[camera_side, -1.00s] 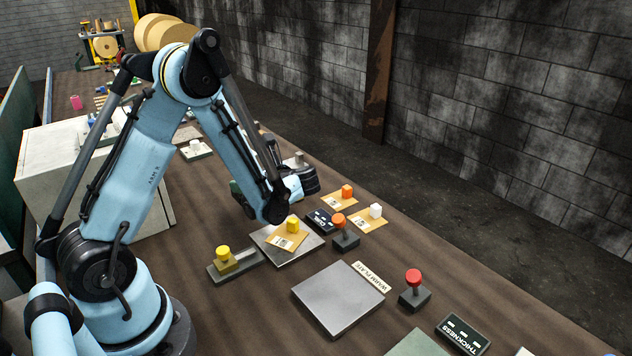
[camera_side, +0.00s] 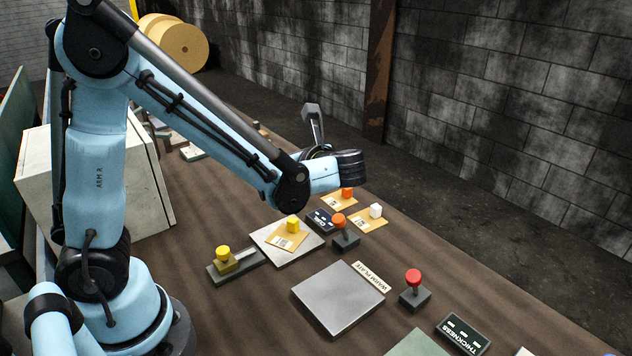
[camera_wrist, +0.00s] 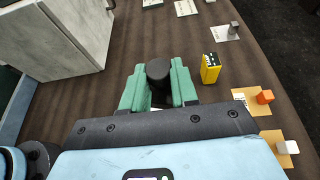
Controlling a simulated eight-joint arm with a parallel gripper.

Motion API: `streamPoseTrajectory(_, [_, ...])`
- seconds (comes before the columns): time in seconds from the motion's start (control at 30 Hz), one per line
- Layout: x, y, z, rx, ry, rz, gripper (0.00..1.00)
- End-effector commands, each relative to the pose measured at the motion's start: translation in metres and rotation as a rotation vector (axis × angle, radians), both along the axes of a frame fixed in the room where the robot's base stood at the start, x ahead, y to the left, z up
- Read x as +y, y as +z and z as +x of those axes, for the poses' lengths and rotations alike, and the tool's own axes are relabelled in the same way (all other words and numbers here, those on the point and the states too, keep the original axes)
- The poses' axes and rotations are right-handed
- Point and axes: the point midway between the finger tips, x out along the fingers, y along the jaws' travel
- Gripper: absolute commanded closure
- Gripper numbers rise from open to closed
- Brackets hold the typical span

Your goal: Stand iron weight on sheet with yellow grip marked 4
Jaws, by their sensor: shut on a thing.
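My gripper (camera_wrist: 158,90) has green fingers shut on a dark round-topped cylinder, which looks like the iron weight (camera_wrist: 158,72). In the side view my forearm and wrist hide the fingers and the weight. A tan sheet with a yellow grip (camera_side: 292,224) lies on a pale metal plate (camera_side: 272,246) in the middle of the side view. Its label is too small to read there. My wrist is above and beyond this sheet in the side view. The sheet does not show in the wrist view.
Sheets with an orange grip (camera_side: 347,193) and a white grip (camera_side: 376,210) lie right of the plate. An orange-topped lever (camera_side: 339,220) stands beside it. A yellow-knobbed slider (camera_side: 223,253), warm plate (camera_side: 338,299) and red-topped lever (camera_side: 413,279) are nearer. A yellow-black box (camera_wrist: 210,68) stands right of my fingers.

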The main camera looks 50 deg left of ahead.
Motion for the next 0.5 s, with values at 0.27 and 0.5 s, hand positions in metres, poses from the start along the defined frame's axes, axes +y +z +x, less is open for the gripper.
streamPoseTrajectory(0.27, [-0.026, 0.029, 0.023, 0.0, -0.428, 0.004, 1.0])
streamPoseTrajectory(0.5, [-0.058, 0.047, 0.033, -0.001, -0.751, 0.003, 1.0])
